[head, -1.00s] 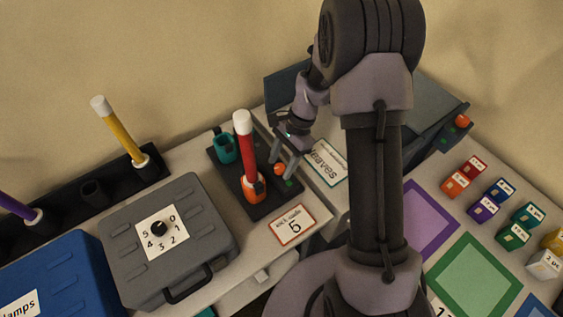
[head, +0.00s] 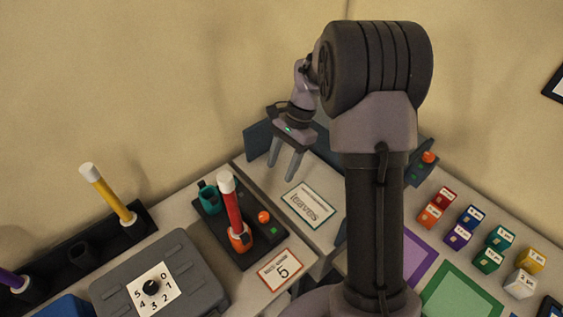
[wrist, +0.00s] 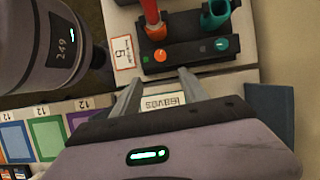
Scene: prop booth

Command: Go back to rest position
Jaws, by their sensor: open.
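My gripper (head: 284,164) is open and empty in the head view, raised above the counter near the back wall. Its two fingers point down, to the left of a card that seems to read "leaves" (head: 310,205). In the wrist view my gripper (wrist: 158,88) shows its two fingers apart, with the same card (wrist: 163,101) between and below them.
A black base (head: 253,247) holds a red-and-orange stick (head: 232,205) and a teal cup (head: 208,197). A grey case with a dial (head: 205,281) stands at the lower left. Small coloured blocks (head: 457,237) stand at the right. The air around my gripper is clear.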

